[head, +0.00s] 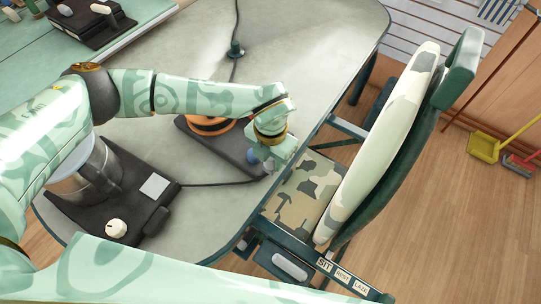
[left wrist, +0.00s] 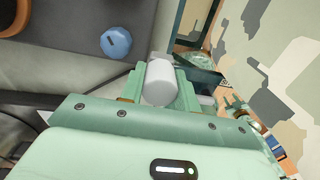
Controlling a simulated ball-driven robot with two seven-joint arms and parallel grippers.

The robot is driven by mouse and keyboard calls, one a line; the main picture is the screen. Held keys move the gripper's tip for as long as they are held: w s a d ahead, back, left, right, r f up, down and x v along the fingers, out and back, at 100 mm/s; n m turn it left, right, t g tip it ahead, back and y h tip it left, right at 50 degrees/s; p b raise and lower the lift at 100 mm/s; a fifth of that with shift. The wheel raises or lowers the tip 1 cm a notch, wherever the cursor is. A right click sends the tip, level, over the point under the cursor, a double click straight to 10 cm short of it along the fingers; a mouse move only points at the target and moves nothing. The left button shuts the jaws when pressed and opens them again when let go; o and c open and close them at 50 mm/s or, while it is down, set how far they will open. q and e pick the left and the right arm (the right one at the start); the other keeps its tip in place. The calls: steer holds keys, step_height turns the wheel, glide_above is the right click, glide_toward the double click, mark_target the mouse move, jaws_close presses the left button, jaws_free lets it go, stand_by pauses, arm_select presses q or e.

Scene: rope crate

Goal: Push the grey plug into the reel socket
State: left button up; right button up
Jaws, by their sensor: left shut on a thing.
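My left gripper (head: 271,160) is over the table's right edge, beside the reel unit. In the left wrist view its jaws (left wrist: 160,92) are shut on the light grey plug (left wrist: 160,78). The plug's rounded end sticks out past the jaws; in the head view the gripper mostly hides it. The reel unit has an orange reel (head: 205,126) on a dark base (head: 236,155), partly covered by my left arm. Its base (left wrist: 75,45) and a blue knob (left wrist: 115,42) show in the left wrist view, apart from the plug. I cannot make out the reel socket. My right gripper is out of view.
A camouflage-patterned chair (head: 304,192) stands close against the table's right edge. A dark machine (head: 118,228) with a white knob is at the left; a cable (head: 215,185) runs from it towards my gripper. A small dark connector (head: 236,49) lies farther back on the table (head: 300,45).

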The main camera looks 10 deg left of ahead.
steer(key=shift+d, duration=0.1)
